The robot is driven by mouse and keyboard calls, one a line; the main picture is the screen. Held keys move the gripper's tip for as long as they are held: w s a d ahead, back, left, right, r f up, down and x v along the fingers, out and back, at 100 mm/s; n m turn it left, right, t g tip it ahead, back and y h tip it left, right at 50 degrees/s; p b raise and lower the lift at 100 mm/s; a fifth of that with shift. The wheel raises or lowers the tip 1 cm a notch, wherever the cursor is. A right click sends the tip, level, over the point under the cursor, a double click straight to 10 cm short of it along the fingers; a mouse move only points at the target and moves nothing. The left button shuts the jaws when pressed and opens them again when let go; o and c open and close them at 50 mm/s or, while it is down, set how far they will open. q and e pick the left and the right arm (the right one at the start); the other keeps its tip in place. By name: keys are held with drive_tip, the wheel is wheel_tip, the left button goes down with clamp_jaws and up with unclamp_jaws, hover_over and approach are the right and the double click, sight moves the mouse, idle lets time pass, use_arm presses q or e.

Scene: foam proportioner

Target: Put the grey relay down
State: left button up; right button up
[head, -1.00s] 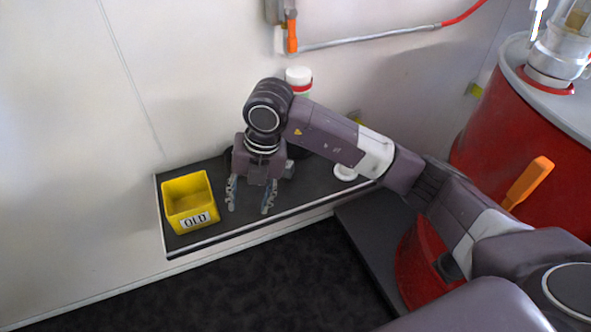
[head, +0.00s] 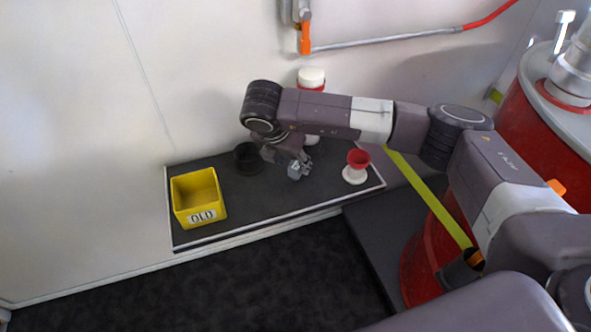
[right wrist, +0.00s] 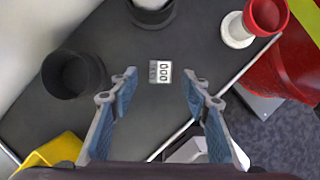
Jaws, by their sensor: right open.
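A small grey block with a pale label of digits (right wrist: 160,71), which looks like the grey relay, lies on the dark shelf (head: 250,202). My right gripper (right wrist: 160,75) is open, with the block between and beyond its fingertips in the right wrist view. No finger touches it there. In the head view the right gripper (head: 300,166) is low over the middle of the shelf, and the block is hard to tell from the fingers. A yellow bin marked OLD (head: 207,216) stands at the shelf's left end; no contents show in it. My left gripper is not in view.
A red cup on a white base (head: 358,160) stands at the shelf's right end. A white bottle with a red band (head: 311,78) stands behind my arm. A red drum (head: 520,125) is at right.

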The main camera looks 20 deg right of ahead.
sight(294, 166)
drive_tip(key=shift+x, duration=1.5)
drive_tip(key=shift+c, duration=0.5)
clamp_jaws()
drive_tip(key=shift+r, duration=0.1)
